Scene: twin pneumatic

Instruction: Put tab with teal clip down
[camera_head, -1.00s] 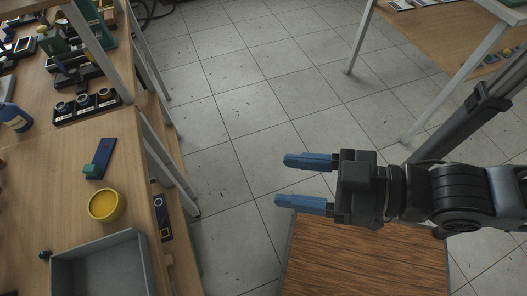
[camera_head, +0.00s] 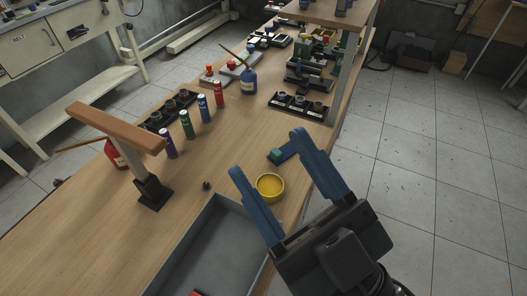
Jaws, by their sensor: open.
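The tab with the teal clip (camera_head: 284,152) is a dark blue strip with a teal block at its left end. It lies on the wooden workbench (camera_head: 110,236), just behind the yellow bowl (camera_head: 270,186). My gripper (camera_head: 268,152) is in the lower right of the head view, its two blue fingers spread wide and nothing held between them. The right fingertip overlaps the right end of the tab in the picture; I cannot tell whether they touch. The bowl shows between the fingers.
A grey tray (camera_head: 184,236) stands at the bench's front. A wooden-topped T-shaped stand (camera_head: 153,190) is at left, with several coloured cylinders (camera_head: 186,124) behind it. A blue bottle (camera_head: 249,82) and a black three-cup holder (camera_head: 298,106) stand farther back. Open floor lies right.

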